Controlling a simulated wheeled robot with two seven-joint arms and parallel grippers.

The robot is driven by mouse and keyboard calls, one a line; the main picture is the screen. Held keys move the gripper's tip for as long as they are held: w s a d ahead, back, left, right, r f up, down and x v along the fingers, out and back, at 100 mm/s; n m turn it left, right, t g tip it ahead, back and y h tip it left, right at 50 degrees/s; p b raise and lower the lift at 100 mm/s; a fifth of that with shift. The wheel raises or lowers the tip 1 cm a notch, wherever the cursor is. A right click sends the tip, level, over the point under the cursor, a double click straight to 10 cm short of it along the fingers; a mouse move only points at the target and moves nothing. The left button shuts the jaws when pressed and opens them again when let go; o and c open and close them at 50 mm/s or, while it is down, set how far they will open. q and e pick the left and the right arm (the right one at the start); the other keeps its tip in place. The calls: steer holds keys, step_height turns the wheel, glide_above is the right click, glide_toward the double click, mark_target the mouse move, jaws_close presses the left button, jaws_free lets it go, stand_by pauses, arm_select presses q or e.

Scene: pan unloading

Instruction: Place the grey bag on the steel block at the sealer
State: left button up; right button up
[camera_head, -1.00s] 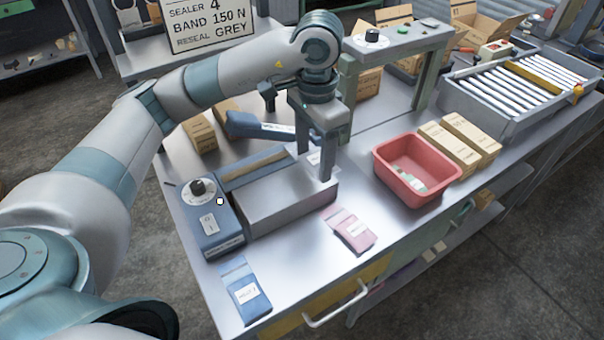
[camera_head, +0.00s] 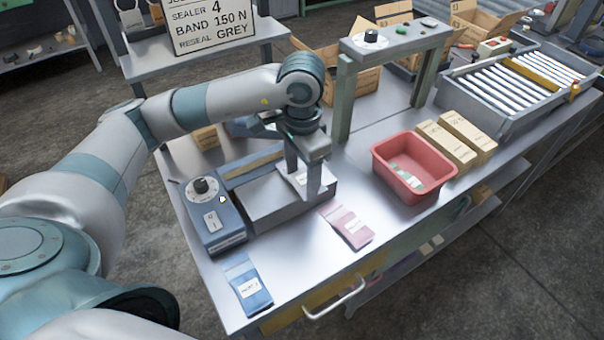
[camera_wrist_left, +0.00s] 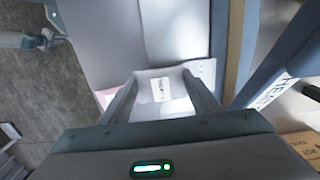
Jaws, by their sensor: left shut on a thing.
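My left gripper (camera_head: 303,185) is shut on the grey bag (camera_head: 298,176), a pale pouch with a white label. It points down over the right part of the steel block (camera_head: 262,208), beside the sealer's blue body with a dial (camera_head: 208,215). I cannot tell whether the bag touches the block. In the left wrist view the bag (camera_wrist_left: 160,89) sits between the two fingers of the gripper (camera_wrist_left: 160,95). The sealer's blue lettered arm (camera_wrist_left: 282,75) shows at the right there. In the head view my arm partly hides it. My right gripper is not in view.
A pink bag (camera_head: 347,226) and a blue bag (camera_head: 248,287) lie at the table's front. A red bin (camera_head: 412,185) stands to the right, with brown boxes (camera_head: 467,135) behind. A green-grey frame (camera_head: 343,98) rises behind the gripper.

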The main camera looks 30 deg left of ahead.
arm_select(q)
steer(key=shift+f, duration=0.4)
steer(key=shift+f, duration=0.2)
steer(key=o, duration=1.2)
steer(key=shift+r, duration=0.1)
